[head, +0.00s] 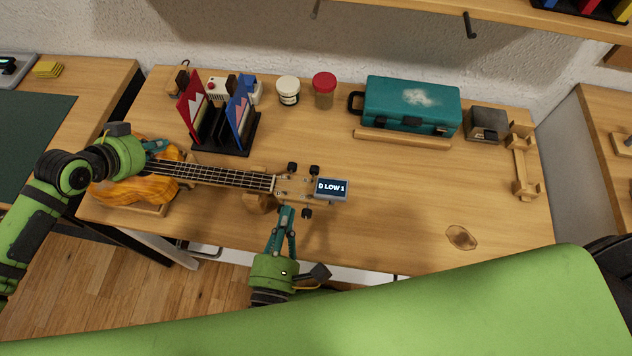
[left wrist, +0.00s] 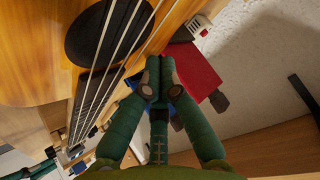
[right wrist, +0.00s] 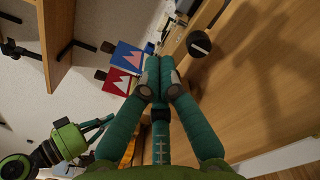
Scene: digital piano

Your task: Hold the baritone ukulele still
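The baritone ukulele (head: 225,176) lies on the bench, its flame-grained body at the left on a wooden support and its headstock to the right. Its body and strings also show in the left wrist view (left wrist: 35,50). A small display reading "D LOW 1" (head: 331,189) sits at the headstock. My left gripper (head: 158,145) is over the body's far edge, fingertips together (left wrist: 160,75), with nothing visible between them. My right gripper (head: 288,210) is at the headstock's near edge, fingertips together (right wrist: 155,75), beside a black tuning peg (right wrist: 199,43). Contact is unclear.
A black rack (head: 232,137) with red and blue folders stands behind the neck. A white jar (head: 288,90), a red-lidded jar (head: 324,90) and a teal case (head: 412,105) stand along the back. The bench's front right is mostly clear.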

